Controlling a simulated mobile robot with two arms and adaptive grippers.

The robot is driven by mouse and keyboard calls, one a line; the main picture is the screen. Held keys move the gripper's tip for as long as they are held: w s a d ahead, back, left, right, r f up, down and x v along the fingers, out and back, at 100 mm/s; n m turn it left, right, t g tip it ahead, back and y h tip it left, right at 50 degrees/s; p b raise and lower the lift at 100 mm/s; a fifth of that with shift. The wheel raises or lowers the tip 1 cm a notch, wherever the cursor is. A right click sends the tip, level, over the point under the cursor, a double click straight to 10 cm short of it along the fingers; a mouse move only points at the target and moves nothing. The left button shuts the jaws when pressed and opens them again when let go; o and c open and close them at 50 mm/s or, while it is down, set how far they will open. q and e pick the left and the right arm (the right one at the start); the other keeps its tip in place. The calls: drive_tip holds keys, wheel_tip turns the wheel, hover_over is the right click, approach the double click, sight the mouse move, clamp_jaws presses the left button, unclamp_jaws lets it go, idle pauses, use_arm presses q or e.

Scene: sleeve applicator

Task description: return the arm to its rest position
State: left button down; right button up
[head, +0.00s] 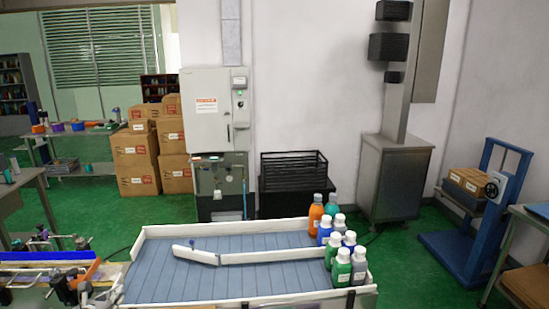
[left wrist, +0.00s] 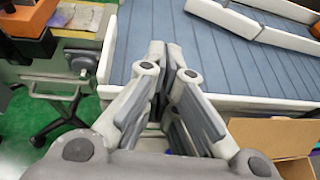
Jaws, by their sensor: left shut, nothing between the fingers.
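My left gripper (left wrist: 166,50) shows in the left wrist view, with its fingers close together and nothing between them. Its fingertips lie over the near left part of the conveyor table (left wrist: 215,60) in that picture; I cannot tell the height above it. I cannot make out this gripper clearly in the head view. My right gripper is in neither view.
The conveyor table (head: 200,283) has white rails and several capped bottles (head: 341,268) at its right end. A machine with an orange part (left wrist: 75,14) stands left of it. An open cardboard box (left wrist: 270,135) is near my gripper, lower right.

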use_arm(q)
drive_tip(key=s+a+f+n+g+y, duration=0.3)
drive_tip(key=s+a+f+n, duration=0.55)
drive_tip(key=s+a, duration=0.35)
drive_tip(key=s+a+f+n+g+y, duration=0.25)
drive_tip(key=s+a+f+n, duration=0.45)
drive_tip(key=s+a+n, duration=0.35)
drive_tip(key=s+a+f+n+g+y, duration=0.1)
drive_tip(key=s+a+n+g+y, duration=0.15)
drive_tip(key=s+a+n, duration=0.8)
drive_tip(key=s+a+f+m+g+y, duration=0.1)
drive_tip(key=s+a+f+g, duration=0.3)
drive_tip(key=s, duration=1.3)
drive_tip(key=s+d+f+n+h, duration=0.2)
drive_tip(key=s+d+f, duration=0.2)
drive_tip(key=d+f, duration=0.7)
drive_tip(key=s+d+f+n+h, duration=0.1)
drive_tip(key=s+d+f+h, duration=0.15)
drive_tip(key=d+f, duration=0.85)
drive_tip(key=s+d+f+n+h, duration=0.1)
drive_tip(key=s+d+f+h, duration=0.1)
drive_tip(key=d, duration=1.7)
drive_tip(key=s+d+f+n+h, duration=0.1)
drive_tip(key=d+h, duration=0.2)
drive_tip(key=d, duration=1.5)
drive_tip(key=shift+y, duration=0.25)
wheel_tip(320, 180, down, 5)
drive_tip(key=b, duration=0.5)
drive_tip(key=shift+s+d+f, duration=0.1)
drive_tip(key=shift+d+f, duration=0.05)
